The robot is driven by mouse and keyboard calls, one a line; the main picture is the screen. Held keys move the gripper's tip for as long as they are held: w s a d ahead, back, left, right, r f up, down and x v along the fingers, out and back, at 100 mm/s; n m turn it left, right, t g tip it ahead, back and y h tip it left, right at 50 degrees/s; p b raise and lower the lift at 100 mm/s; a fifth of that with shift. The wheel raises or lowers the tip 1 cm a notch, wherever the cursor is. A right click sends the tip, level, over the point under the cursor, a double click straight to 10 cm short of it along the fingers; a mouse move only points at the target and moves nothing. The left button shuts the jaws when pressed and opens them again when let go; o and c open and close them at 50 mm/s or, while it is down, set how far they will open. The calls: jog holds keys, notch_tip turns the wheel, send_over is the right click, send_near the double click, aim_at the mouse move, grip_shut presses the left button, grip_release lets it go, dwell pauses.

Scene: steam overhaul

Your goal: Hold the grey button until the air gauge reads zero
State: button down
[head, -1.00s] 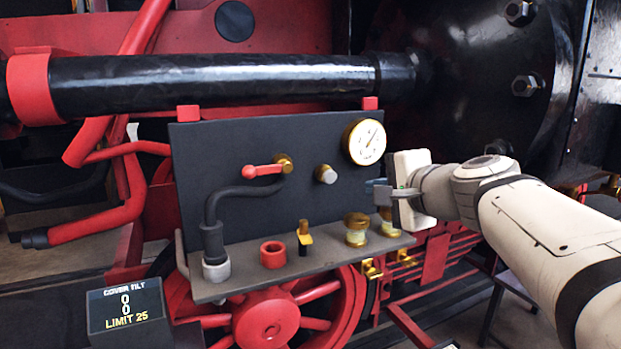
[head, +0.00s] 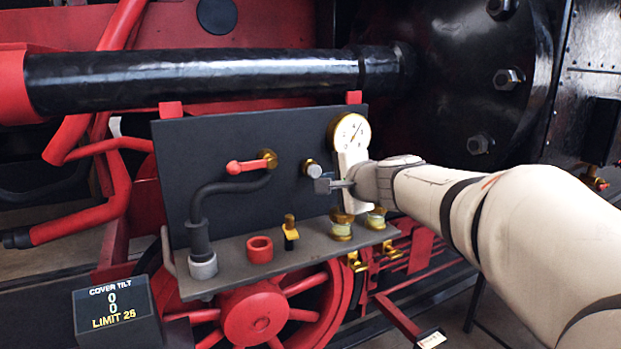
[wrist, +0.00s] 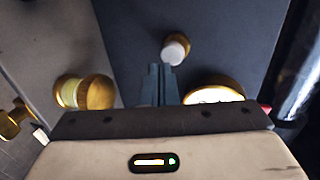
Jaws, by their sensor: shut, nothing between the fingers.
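The grey button (head: 312,169) sits in a metal collar on the dark upright panel (head: 240,140). In the wrist view the button (wrist: 175,48) has a pale cap and a brass collar, just beyond my fingertips. The air gauge (head: 349,133) has a brass rim and a white face on the panel's upper right; its needle points to the upper right, and the reading is too small to tell. My gripper (head: 322,186) is shut and empty, its tips just below and right of the button. The wrist view shows the closed fingers (wrist: 160,72); I cannot tell whether they touch the button.
A red lever (head: 250,165) is left of the button. A black hose (head: 200,225), a red ring (head: 259,249), a yellow-and-black piece (head: 290,232) and brass-capped jars (head: 341,225) are on the shelf below. A tilt display (head: 116,310) reads 0, 0, limit 25.

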aim_at(316, 171)
jog(key=shift+w+a+r, duration=0.1)
jog(key=shift+w+a, duration=0.2)
jog(key=shift+w, duration=0.4)
jog(key=shift+w+a, duration=0.3)
jog(key=shift+w, duration=0.4)
jog(key=shift+w+a, duration=0.3)
jog(key=shift+w, duration=0.4)
jog(key=shift+r, duration=0.35)
dwell(0.5)
jog(key=shift+s+d+b, duration=0.1)
jog(key=shift+s+b, duration=0.1)
jog(key=shift+b, duration=0.15)
jog(key=f+b+v, duration=0.1)
jog(key=v, duration=1.2)
jog(key=shift+s+f+b, duration=0.2)
jog(key=shift+s+b, duration=0.15)
jog(key=shift+s, duration=0.05)
